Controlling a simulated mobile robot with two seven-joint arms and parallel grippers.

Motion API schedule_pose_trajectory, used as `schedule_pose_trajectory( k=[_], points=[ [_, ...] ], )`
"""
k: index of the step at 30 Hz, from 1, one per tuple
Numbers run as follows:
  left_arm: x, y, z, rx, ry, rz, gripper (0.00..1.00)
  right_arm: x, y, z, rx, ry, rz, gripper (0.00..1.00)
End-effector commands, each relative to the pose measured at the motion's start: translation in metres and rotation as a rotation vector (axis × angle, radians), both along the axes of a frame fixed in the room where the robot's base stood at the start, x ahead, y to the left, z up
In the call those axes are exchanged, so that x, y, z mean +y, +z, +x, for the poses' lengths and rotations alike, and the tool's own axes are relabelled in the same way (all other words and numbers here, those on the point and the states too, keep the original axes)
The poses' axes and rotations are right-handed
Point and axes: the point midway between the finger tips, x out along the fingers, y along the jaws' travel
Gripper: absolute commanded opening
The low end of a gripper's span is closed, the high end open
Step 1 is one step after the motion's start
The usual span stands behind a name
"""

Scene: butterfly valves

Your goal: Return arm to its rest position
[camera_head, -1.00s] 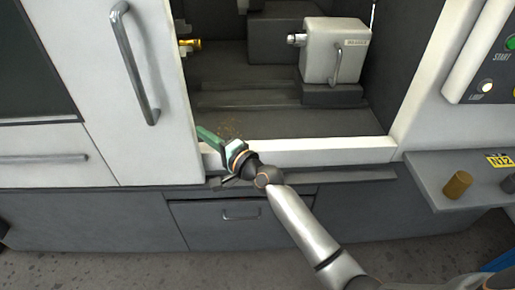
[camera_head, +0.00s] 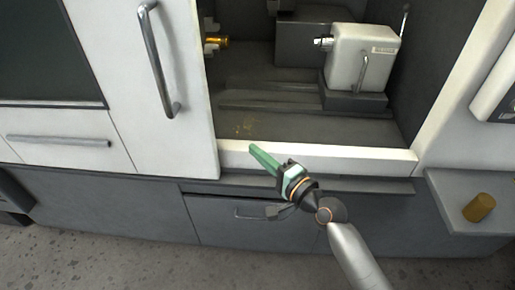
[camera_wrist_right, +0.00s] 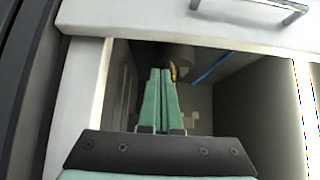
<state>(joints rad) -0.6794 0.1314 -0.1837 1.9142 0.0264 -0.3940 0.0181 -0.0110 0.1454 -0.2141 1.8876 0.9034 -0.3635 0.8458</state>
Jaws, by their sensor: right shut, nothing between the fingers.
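My right arm comes in from the lower right of the head view. Its green-fingered right gripper (camera_head: 254,150) points up and left in front of the white sill of the machine opening. The fingers are shut together and empty. In the wrist view the right gripper (camera_wrist_right: 160,73) also shows closed, pointing into the machine's dark interior. My left gripper does not show in either view.
The machine has a white door with a grey handle (camera_head: 158,62) left of the opening. Inside are a brass part (camera_head: 216,41) and a white tailstock block (camera_head: 361,58). A grey side shelf (camera_head: 450,205) holds a brass cylinder (camera_head: 479,207) at the right.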

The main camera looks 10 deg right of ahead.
Motion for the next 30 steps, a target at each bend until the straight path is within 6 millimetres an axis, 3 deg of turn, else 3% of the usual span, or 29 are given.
schedule_pose_trajectory(
  k=[6,8,10,15,18,21,25,30],
  points=[
    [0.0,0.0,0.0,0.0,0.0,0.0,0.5,-0.002,-0.007,-0.006,0.003,-0.003,-0.026,0.0],
    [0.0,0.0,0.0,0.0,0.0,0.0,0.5,-0.004,-0.021,-0.012,0.01,-0.011,-0.084,0.0],
    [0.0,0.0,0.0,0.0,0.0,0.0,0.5,-0.008,-0.05,-0.025,0.019,-0.022,-0.209,0.0],
    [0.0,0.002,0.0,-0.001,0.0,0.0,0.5,-0.027,-0.146,-0.09,0.049,0.013,-0.7,0.0],
    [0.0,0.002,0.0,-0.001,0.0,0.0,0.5,-0.041,-0.194,-0.138,0.056,0.09,-0.996,0.0],
    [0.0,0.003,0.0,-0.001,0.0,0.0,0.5,-0.052,-0.228,-0.181,0.053,0.19,-1.24,0.0],
    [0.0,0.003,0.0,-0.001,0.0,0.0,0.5,-0.063,-0.252,-0.221,0.039,0.299,-1.445,0.0],
    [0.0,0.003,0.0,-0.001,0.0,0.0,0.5,-0.068,-0.261,-0.236,0.027,0.353,-1.534,0.0]
  ],
)
